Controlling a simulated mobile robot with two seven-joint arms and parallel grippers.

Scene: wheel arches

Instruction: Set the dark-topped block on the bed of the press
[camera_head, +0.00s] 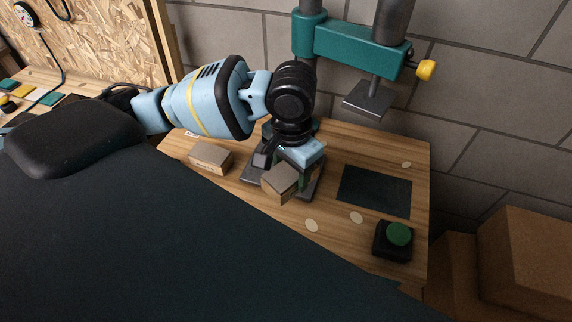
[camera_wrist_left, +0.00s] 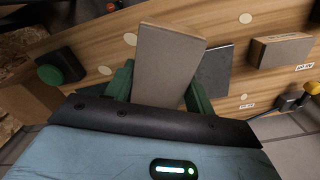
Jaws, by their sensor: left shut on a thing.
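My left gripper (camera_head: 282,170) is shut on a small block (camera_head: 279,184), tan at the sides with a darker grey-brown top. In the left wrist view the block (camera_wrist_left: 166,68) sits tilted between the green fingers. The teal press (camera_head: 345,45) stands at the back, its pressing plate (camera_head: 369,99) raised. A dark grey plate (camera_head: 253,172), apparently the press bed, lies under and around my left gripper. It also shows beside the held block in the left wrist view (camera_wrist_left: 212,72). I cannot tell whether the block touches it. My right gripper is not in view.
Another cardboard-coloured block (camera_head: 210,157) with a pale label lies left of the gripper. A flat dark mat (camera_head: 375,190) and a green button on a black box (camera_head: 397,236) are at the right. Brown boxes (camera_head: 525,250) stand beyond the table's right edge.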

